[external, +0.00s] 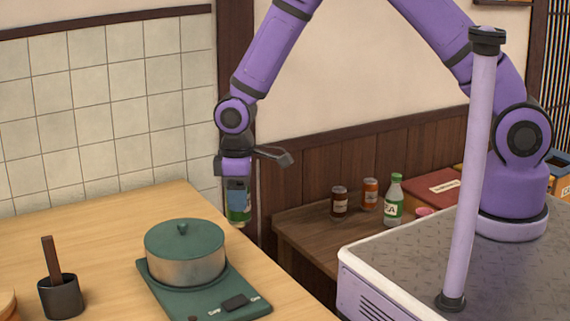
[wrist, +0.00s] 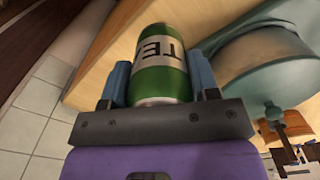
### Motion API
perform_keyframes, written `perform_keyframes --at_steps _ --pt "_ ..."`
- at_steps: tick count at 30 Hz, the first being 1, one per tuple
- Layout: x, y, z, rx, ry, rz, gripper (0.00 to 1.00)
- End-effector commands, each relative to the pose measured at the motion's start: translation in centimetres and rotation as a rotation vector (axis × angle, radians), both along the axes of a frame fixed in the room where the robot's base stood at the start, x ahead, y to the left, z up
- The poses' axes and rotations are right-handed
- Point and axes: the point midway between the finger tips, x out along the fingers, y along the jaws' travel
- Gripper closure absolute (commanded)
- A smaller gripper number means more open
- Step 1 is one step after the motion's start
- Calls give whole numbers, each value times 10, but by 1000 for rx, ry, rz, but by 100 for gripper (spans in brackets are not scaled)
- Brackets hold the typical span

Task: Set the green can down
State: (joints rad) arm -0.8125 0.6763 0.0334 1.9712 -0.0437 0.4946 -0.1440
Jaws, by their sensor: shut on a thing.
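The green can (wrist: 162,75) has a silver rim and a pale label with dark letters. It sits between the two blue fingers of my gripper (wrist: 160,85) in the wrist view, and the gripper is shut on it. In the external view my gripper (external: 238,190) points down and holds the can (external: 239,214) roughly upright, at the far right edge of the light wooden counter (external: 120,225). Its upper part is hidden by the fingers. I cannot tell whether its bottom touches the counter.
A green-lidded pot (external: 186,255) stands on a green cooker (external: 247,313) in front of the can. A dark utensil holder (external: 61,297) stands at left. A lower wooden table (external: 310,232) holds a dark jar (external: 339,203), an orange jar (external: 370,194) and a green bottle (external: 394,205). The counter behind the pot is clear.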

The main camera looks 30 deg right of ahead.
Motion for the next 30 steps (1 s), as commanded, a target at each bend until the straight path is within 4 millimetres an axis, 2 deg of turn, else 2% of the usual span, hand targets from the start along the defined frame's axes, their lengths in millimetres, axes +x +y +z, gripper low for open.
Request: perform_keyframes --at_steps 1,9,15,20,27,30 --pt "12 6 -2 2 -1 -2 71" --pt "65 37 -8 1 -2 -1 71" --pt "92 52 -10 1 -1 -1 71" --pt "97 55 -13 -1 1 0 71" --pt "96 55 -40 -3 2 1 71" --pt "97 55 -46 0 0 0 71"
